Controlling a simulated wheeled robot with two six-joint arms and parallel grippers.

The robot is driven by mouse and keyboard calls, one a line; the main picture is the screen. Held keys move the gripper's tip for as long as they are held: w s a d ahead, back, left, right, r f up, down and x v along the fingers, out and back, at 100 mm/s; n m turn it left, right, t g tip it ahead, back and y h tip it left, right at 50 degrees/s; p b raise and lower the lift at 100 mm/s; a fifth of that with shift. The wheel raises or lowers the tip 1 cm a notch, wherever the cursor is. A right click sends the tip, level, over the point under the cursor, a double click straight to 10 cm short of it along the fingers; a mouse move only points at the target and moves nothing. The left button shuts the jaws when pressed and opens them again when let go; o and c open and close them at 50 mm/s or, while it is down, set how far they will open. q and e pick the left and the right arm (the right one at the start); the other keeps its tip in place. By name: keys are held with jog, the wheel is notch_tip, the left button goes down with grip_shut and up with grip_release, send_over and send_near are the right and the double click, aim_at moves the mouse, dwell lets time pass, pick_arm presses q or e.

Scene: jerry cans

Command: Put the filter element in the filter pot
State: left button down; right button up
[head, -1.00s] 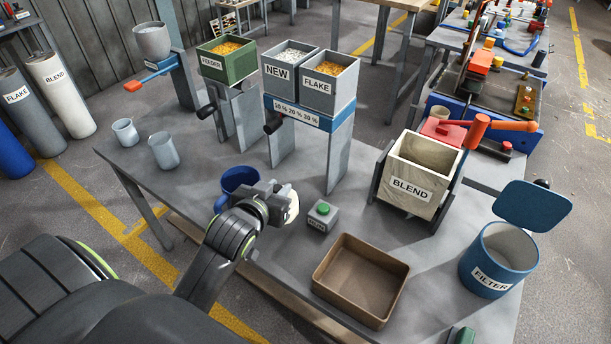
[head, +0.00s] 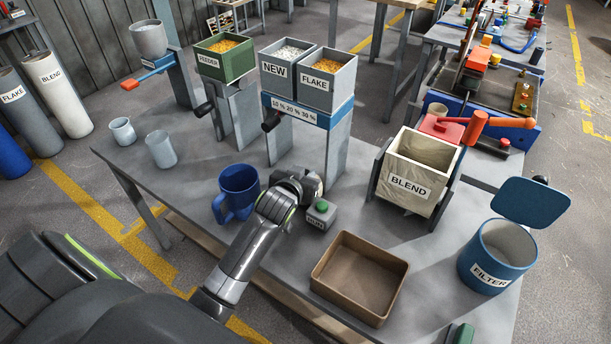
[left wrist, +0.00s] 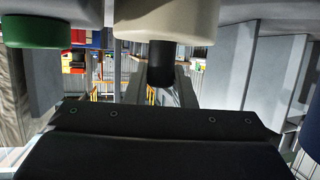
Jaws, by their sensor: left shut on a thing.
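The blue filter pot (head: 470,262), labelled FILTER, stands at the right end of the table in the head view. Its blue lid (head: 531,202) is swung up and open. My left gripper (head: 300,184) is shut on the cream filter element, above the table between the blue mug and the button box. It is well left of the pot. In the left wrist view the cream filter element (left wrist: 165,20) shows at the top, with a dark stub below it. In the head view the gripper hides most of it. My right gripper is not in view.
A blue mug (head: 238,194) stands left of the gripper and a grey box with a green button (head: 320,214) right of it. A brown tray (head: 332,284) and the BLEND hopper (head: 409,188) flank the way to the pot. Bare table lies between them.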

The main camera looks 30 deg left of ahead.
pick_arm(q)
jog(key=shift+w+f, duration=0.2)
jog(key=shift+f, duration=0.25)
jog(key=shift+f, duration=0.2)
jog(key=c, duration=1.2)
grip_release()
jog(key=shift+c, duration=0.2)
